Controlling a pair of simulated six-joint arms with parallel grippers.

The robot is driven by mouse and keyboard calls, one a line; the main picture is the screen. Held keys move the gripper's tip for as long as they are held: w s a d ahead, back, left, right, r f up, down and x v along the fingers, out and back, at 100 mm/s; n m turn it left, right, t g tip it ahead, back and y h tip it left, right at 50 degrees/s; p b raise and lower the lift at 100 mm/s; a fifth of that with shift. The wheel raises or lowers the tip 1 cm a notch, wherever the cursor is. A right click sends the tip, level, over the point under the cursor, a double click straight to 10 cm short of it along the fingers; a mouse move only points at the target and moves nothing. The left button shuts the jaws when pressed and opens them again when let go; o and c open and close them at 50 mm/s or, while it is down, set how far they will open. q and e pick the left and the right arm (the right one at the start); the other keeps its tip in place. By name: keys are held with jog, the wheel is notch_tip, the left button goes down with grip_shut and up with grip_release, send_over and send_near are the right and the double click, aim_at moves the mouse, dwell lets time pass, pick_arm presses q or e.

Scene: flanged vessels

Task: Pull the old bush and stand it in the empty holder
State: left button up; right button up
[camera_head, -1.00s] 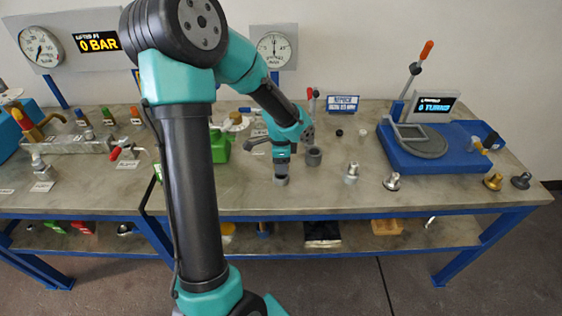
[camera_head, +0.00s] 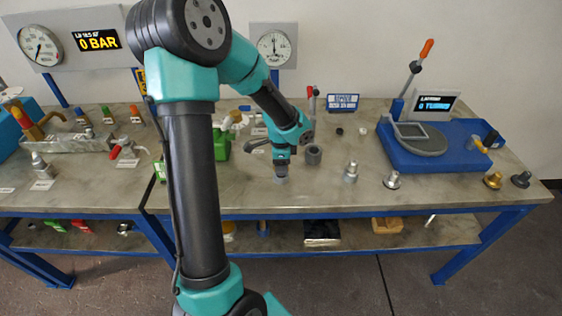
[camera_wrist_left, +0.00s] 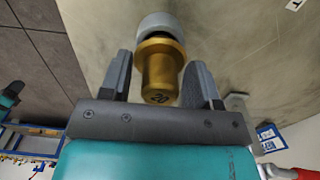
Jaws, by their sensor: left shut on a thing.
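My left gripper (camera_head: 281,171) points down at a short grey ring holder (camera_head: 280,181) near the bench's front edge. In the left wrist view the gripper (camera_wrist_left: 161,78) is shut on a brass-coloured flanged bush (camera_wrist_left: 160,74), with a finger on each side. The bush's flange lies close to the grey ring (camera_wrist_left: 156,20), with a dark band between them; I cannot tell how deep the bush sits. A taller dark grey open cylinder (camera_head: 314,155), which looks like an empty holder, stands just right of the gripper. My right gripper is not in view.
Metal fittings (camera_head: 351,171) and (camera_head: 392,180) stand to the right along the front. A blue turntable stand (camera_head: 400,155) is further right.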

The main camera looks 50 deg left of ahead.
pick_arm(q)
jog(key=shift+f, duration=0.8)
jog(key=o, duration=1.3)
jog(key=shift+r, duration=0.15)
notch_tip(320, 180, up, 17)
jog(key=shift+r, duration=0.1)
